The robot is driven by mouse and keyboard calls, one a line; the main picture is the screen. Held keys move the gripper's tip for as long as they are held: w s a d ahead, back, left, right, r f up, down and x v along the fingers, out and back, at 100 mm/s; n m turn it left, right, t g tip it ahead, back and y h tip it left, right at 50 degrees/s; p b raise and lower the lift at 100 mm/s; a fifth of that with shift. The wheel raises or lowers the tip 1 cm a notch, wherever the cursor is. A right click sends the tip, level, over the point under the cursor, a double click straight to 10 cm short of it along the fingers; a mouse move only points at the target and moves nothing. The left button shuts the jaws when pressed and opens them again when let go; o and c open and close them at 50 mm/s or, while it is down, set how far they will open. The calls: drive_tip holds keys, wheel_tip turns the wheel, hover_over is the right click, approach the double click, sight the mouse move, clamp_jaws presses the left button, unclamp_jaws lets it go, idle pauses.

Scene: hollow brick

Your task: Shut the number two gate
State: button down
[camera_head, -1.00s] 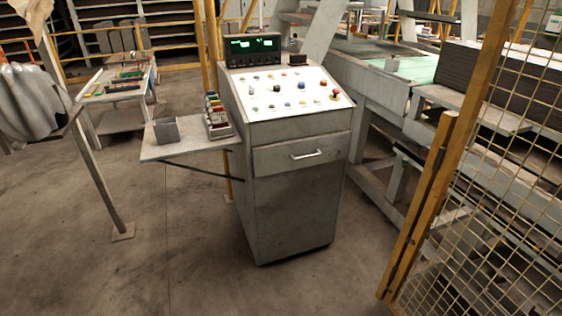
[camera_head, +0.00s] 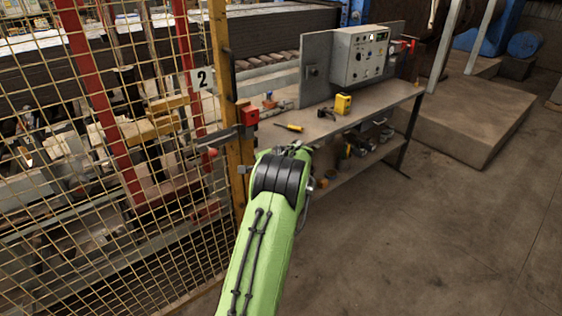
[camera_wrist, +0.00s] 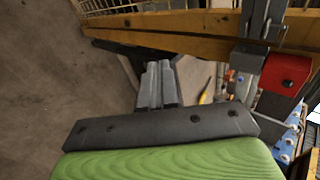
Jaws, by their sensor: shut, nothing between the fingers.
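A white plate with the number 2 (camera_head: 202,79) hangs beside a yellow post (camera_head: 222,60). A red latch box (camera_head: 249,115) with a dark bar is at the post; the red box also shows in the wrist view (camera_wrist: 285,73). I cannot tell whether the gate is fully closed. My gripper (camera_wrist: 160,70) is shut and empty, pointing toward the yellow beam in the wrist view, below and left of the red box. In the head view my green arm mostly hides it.
A workbench (camera_head: 375,100) with a yellow-handled screwdriver (camera_head: 289,127), a yellow tool (camera_head: 343,104) and a grey control box (camera_head: 360,55) stands right of the post. A low concrete block (camera_head: 480,110) is behind. The floor (camera_head: 430,240) at front right is clear.

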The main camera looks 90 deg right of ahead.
drive_tip(key=s+p+v, duration=0.1)
drive_tip(key=v, duration=1.5)
drive_tip(key=shift+s+d+p, duration=0.15)
drive_tip(key=shift+s+p, duration=0.15)
drive_tip(key=shift+r, duration=0.15)
